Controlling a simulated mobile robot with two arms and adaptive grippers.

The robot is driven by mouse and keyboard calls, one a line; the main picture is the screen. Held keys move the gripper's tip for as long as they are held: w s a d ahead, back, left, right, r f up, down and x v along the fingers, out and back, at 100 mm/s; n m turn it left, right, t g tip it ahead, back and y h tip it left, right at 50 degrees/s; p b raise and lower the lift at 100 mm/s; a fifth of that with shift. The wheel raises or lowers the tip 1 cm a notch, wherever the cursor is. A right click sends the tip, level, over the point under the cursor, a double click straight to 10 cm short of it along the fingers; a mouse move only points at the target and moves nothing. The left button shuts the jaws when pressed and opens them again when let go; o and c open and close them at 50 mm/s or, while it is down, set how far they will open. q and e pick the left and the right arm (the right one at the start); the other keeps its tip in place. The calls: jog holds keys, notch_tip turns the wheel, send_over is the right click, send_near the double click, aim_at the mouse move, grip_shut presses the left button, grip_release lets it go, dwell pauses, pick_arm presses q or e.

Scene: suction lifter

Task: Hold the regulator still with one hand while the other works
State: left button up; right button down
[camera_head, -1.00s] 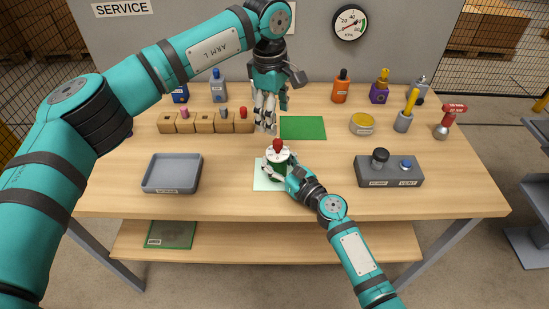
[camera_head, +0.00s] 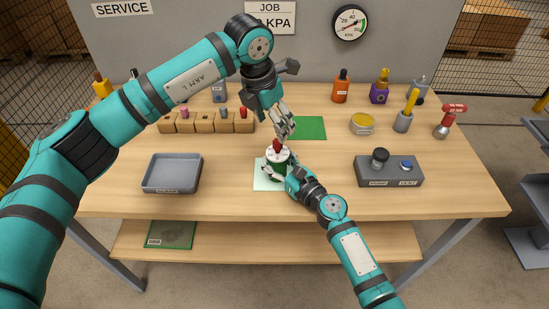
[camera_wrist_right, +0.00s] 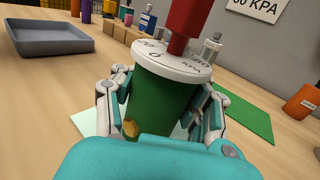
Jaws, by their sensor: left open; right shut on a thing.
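The regulator (camera_head: 279,156) has a green body, a white dial top with numbers and a red knob (camera_head: 277,145). It stands upright on a pale mat (camera_head: 263,181) at the front middle of the table. My right gripper (camera_head: 277,171) is shut around its green body; in the right wrist view the fingers press the regulator (camera_wrist_right: 165,95) from both sides. A small brass fitting (camera_wrist_right: 131,129) shows low on its front. My left gripper (camera_head: 286,127) is open and empty, just above and behind the red knob, tilted. It hides part of the block row and green mat.
A grey tray (camera_head: 172,173) lies at left and a grey box with two knobs (camera_head: 389,170) at right. Wooden blocks (camera_head: 205,123), a green mat (camera_head: 311,128), a yellow-lidded tin (camera_head: 362,124) and bottles (camera_head: 341,86) stand behind. A pressure gauge (camera_head: 350,23) hangs on the wall.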

pick_arm(q)
send_over(277, 164)
jog(key=w, duration=0.3)
jog(key=f, duration=0.7)
jog(key=shift+s+d, duration=0.1)
jog(key=shift+s, duration=0.1)
